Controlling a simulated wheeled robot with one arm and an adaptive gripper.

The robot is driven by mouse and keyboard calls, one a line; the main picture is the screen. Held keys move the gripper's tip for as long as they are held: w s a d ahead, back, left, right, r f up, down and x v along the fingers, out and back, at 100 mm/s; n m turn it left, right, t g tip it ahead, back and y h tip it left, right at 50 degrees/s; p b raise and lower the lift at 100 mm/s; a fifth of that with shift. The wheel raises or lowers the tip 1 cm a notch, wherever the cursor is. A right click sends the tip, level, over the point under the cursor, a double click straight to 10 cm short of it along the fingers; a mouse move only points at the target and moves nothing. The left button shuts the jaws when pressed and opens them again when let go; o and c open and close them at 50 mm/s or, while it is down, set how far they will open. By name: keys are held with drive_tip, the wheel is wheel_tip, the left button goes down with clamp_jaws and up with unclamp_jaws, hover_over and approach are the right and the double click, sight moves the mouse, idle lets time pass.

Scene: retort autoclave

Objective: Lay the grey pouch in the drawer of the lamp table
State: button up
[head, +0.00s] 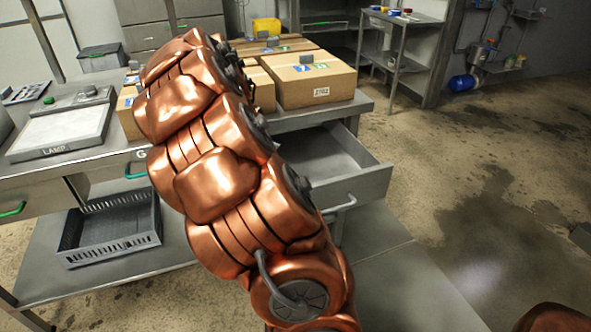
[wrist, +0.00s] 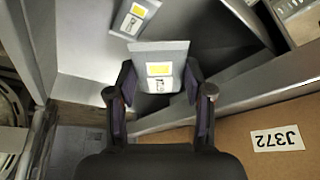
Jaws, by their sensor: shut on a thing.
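My gripper (wrist: 160,97) is shut on the grey pouch (wrist: 172,52), which has a yellow label, in the wrist view. The pouch hangs between the fingertips over a grey metal drawer (wrist: 95,75); I cannot tell whether it touches the floor of it. The open drawer shows in the head view (head: 372,182) at the right of the bench, below the cartons. My copper arm hides my gripper, the pouch and part of the drawer there. A plate marked LAMP (head: 55,152) is on the left part of the bench.
A similar item with a yellow label (wrist: 133,17) lies beyond the held pouch. A carton marked J372 (wrist: 240,145) is close at lower right; it also shows in the head view (head: 315,80). A grey crate (head: 110,228) stands on the lower shelf. Floor at right is clear.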

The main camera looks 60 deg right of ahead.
drive_tip(key=s+d+r+m+g+b, duration=0.25)
drive_tip(key=s+d+m, duration=0.4)
drive_tip(key=s, duration=0.45)
hover_over(308, 177)
drive_tip(key=s+a, duration=0.3)
drive_tip(key=a, duration=0.2)
drive_tip(key=shift+m+y, duration=0.35)
drive_tip(key=shift+y, duration=0.05)
wheel_tip(308, 177, down, 11)
drive_tip(key=shift+r+b, duration=0.2)
drive_tip(key=shift+b, duration=0.1)
drive_tip(key=shift+f, duration=0.6)
drive_tip(key=o, duration=1.2)
drive_tip(key=shift+o, duration=0.2)
